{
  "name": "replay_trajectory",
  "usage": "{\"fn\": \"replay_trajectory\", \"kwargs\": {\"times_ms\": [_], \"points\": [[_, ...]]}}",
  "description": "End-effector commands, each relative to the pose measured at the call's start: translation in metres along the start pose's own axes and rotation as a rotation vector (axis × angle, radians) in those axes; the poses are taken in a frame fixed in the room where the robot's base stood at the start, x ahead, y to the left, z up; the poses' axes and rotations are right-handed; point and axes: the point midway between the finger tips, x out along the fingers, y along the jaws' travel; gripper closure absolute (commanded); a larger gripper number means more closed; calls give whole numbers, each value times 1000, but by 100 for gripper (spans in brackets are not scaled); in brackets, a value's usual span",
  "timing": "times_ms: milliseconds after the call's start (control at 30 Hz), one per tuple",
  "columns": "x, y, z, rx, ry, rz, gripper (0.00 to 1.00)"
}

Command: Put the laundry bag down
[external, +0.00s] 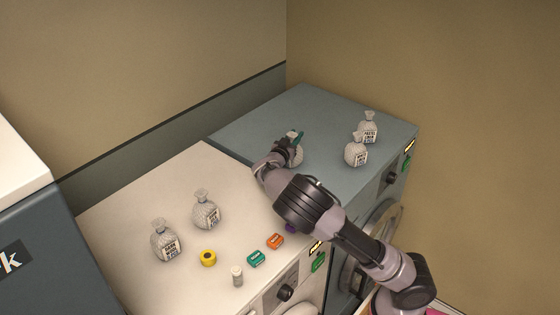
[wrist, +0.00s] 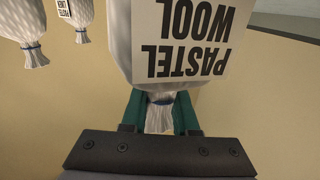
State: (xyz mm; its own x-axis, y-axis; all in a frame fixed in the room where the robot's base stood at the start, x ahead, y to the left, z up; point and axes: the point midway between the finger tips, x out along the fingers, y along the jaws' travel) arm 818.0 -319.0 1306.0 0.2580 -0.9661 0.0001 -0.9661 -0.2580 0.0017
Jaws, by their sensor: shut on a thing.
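The laundry bag (wrist: 180,35), pale grey with a white label reading PASTEL WOOL, hangs upside down in the wrist view. My gripper (wrist: 161,108) is shut on its tied neck, with green fingers on both sides. In the external view my gripper (external: 296,138) is over the blue-grey machine top (external: 310,105). The held bag (external: 296,157) is partly hidden behind my arm there. Its base is close to the surface; I cannot tell whether it touches.
Two similar bags (external: 369,129) (external: 356,152) stand right of the held one. Two more (external: 165,243) (external: 206,212) stand on the white machine (external: 135,205), with a yellow round item (external: 208,258), green box (external: 256,258) and orange box (external: 275,241). The blue-grey top's back is clear.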

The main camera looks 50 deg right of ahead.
Motion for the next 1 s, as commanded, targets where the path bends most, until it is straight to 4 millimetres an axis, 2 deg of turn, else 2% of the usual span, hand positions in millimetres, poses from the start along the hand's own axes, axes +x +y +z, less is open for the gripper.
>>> {"fn": "replay_trajectory", "kwargs": {"times_ms": [300, 333, 367, 400, 767, 867, 1000], "points": [[0, 0, 2, 0, 1, 0, 100], [0, 0, 2, 0, 0, 0, 61], [0, 0, 2, 1, 0, 0, 49], [0, 0, 2, 1, 0, 0, 42], [0, 0, -2, 2, 0, -1, 42], [-12, -1, -1, 2, -1, -4, 42], [-40, -1, -1, 1, -1, -5, 42]]}}
